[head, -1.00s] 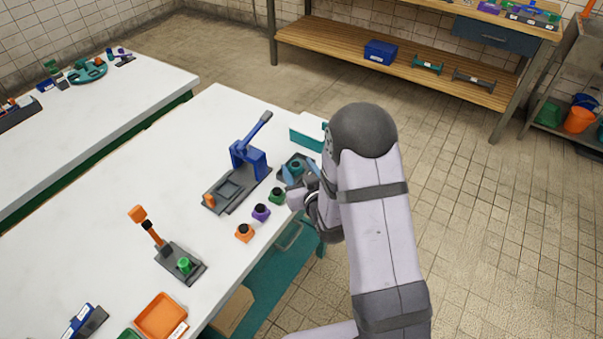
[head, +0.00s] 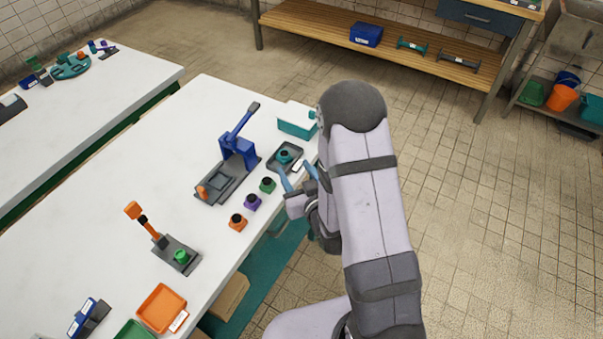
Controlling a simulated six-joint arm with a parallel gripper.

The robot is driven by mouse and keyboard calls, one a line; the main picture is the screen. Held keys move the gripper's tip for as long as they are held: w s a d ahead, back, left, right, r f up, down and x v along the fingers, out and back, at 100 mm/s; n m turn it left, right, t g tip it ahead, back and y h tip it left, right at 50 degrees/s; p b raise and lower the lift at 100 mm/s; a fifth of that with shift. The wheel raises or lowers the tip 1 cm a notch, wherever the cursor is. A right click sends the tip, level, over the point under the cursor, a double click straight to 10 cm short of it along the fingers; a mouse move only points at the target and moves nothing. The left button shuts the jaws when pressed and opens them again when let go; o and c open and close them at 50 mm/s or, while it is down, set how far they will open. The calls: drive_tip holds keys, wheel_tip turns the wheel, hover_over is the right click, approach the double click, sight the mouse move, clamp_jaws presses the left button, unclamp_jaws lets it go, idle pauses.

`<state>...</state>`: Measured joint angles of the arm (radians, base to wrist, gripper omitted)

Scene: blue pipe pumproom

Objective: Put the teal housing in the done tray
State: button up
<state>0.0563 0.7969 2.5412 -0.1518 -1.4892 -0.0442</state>
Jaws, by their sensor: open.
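The teal housing (head: 284,156), with a dark top, sits in a dark grey tray (head: 276,167) near the table's right edge. A white label shows on the tray's near right side, but I cannot read it, so I cannot tell whether it is the done tray. My gripper (head: 297,174) is open and empty, its two blue fingers spread apart. It is just on the near side of the tray, clear of the housing. My arm covers the area right of the tray.
Green (head: 267,185), purple (head: 252,202) and orange (head: 237,222) housings stand in a row left of my gripper. A blue lever press (head: 238,150) stands behind them. A teal bin (head: 297,129) is behind the tray. An orange tray (head: 162,308) lies at the front.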

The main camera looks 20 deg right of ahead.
drive_tip(key=shift+p+v, duration=2.25)
drive_tip(key=shift+p, duration=0.2)
drive_tip(key=shift+w, duration=0.1)
drive_tip(key=s+r+g, duration=0.4)
drive_tip(key=s+g, duration=0.3)
drive_tip(key=s, duration=0.2)
drive_tip(key=s+r+m+g+h, duration=0.1)
drive_tip(key=s+r+g, duration=0.3)
drive_tip(key=s+g, duration=0.3)
drive_tip(key=s, duration=0.3)
drive_tip(key=shift+d+g+h, duration=0.3)
drive_tip(key=shift+d+g, duration=0.05)
drive_tip(key=shift+g, duration=0.05)
